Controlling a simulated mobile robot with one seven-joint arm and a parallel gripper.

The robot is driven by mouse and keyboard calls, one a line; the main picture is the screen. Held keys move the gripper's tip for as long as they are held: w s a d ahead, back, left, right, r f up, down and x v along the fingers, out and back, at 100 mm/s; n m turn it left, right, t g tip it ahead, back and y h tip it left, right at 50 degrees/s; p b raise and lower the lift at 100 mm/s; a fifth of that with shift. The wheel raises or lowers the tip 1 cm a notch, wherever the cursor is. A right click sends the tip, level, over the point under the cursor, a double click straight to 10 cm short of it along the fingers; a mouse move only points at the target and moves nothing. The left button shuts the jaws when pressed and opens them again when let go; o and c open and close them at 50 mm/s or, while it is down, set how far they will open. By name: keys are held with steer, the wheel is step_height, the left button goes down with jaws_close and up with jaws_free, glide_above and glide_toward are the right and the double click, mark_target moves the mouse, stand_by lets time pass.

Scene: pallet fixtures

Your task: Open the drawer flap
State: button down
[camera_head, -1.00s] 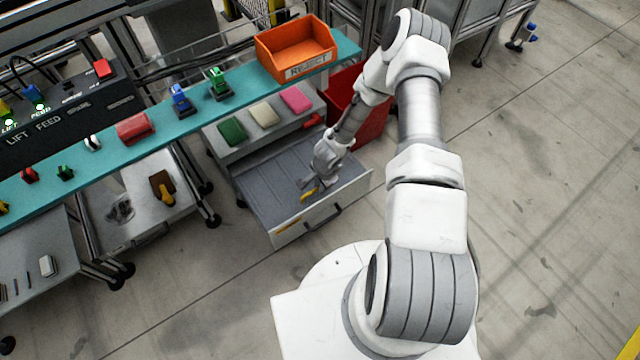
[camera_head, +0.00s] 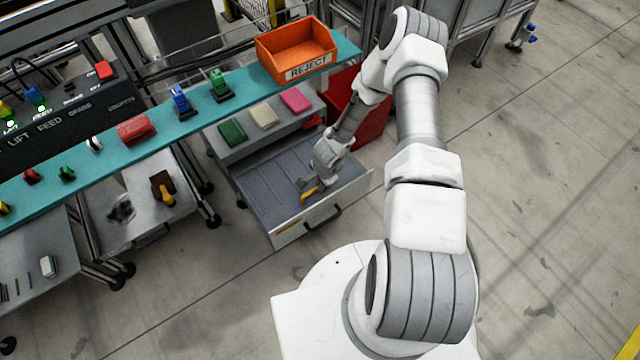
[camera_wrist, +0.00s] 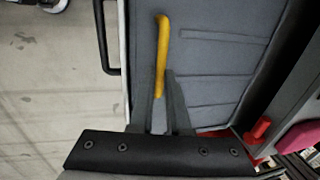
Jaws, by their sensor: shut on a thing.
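The grey drawer (camera_head: 265,190) stands pulled out under the teal shelf, with a dark pull handle (camera_head: 322,218) on its pale front. My gripper (camera_head: 307,186) reaches down into the drawer near the front. It is shut on a slim yellow bar (camera_head: 309,193). In the wrist view, the yellow bar (camera_wrist: 162,50) runs away from between my dark fingers (camera_wrist: 160,98) and bends at its far end. The grey drawer floor (camera_wrist: 210,60) lies behind it. I cannot tell how the bar is fixed. No separate flap edge is clear.
Green, cream and pink blocks (camera_head: 264,116) lie on the cabinet top behind the drawer. A red bin (camera_head: 372,125) stands close on its right. An orange reject bin (camera_head: 296,46) sits on the teal shelf (camera_head: 160,122). Floor in front of the drawer is clear.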

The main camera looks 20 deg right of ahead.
steer(key=w+a+r+p, duration=0.2)
steer(key=w+r+p, duration=0.6)
steer(key=r, duration=0.3)
steer(key=shift+w+a+r+p, duration=0.15)
steer(key=shift+a+r+p, duration=0.2)
steer(key=shift+r, duration=0.05)
steer(key=c, duration=0.9)
jaws_free()
steer(key=shift+r, duration=0.1)
steer(key=s+r+p, duration=0.1)
steer(key=r, duration=0.4)
steer(key=s+r+p, duration=0.1)
steer(key=r+p, duration=0.1)
steer(key=r, duration=0.4)
steer(key=s+d+r+p, duration=0.1)
steer(key=r, duration=0.4)
steer(key=shift+s+r+p, duration=0.2)
steer(key=shift+r+p, duration=0.1)
steer(key=shift+r, duration=0.1)
